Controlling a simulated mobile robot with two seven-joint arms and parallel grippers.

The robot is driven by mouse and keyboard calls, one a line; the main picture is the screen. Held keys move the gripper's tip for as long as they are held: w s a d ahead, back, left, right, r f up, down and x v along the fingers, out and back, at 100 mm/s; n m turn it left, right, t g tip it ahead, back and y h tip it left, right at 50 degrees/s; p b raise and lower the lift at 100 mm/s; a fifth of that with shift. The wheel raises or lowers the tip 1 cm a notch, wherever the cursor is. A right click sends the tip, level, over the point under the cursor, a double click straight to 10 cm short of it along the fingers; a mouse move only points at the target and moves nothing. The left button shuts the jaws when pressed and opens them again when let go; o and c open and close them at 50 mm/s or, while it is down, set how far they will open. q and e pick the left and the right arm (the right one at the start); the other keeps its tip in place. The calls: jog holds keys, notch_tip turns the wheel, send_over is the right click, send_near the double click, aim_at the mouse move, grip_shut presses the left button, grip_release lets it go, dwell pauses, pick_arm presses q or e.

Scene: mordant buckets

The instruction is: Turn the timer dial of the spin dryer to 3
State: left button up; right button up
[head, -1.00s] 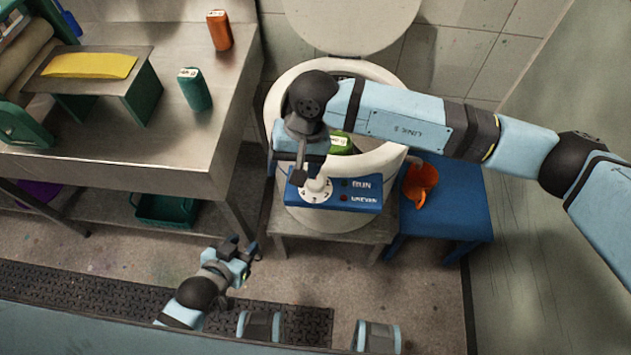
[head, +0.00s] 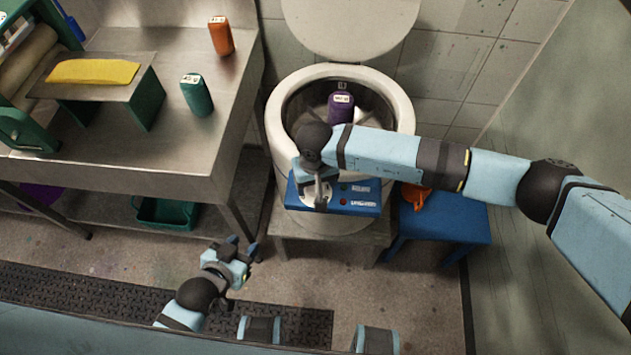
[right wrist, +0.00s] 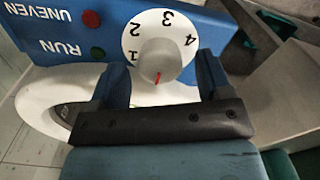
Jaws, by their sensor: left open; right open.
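The spin dryer (head: 404,112) stands with its lid (head: 350,22) raised and a blue control panel (head: 364,208) at its front. In the right wrist view the white timer dial (right wrist: 133,43) shows the numbers 1 to 4. The red mark on its knob (right wrist: 160,58) points to the picture's bottom, at no number I can read. My right gripper (right wrist: 163,80) is open, its fingers on either side of the knob; contact cannot be told. In the head view this gripper (head: 319,190) covers most of the dial. My left gripper (head: 252,247) is open and empty, low in front of the bench.
A purple bottle (head: 341,108) is in the dryer drum. An orange jug (head: 415,197) stands on a blue stool (head: 455,215) to the right, partly behind my right arm. A steel bench (head: 140,175) with green and orange bottles is at left.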

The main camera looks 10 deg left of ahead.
jog(key=shift+f, duration=0.7)
jog(key=c, duration=0.9)
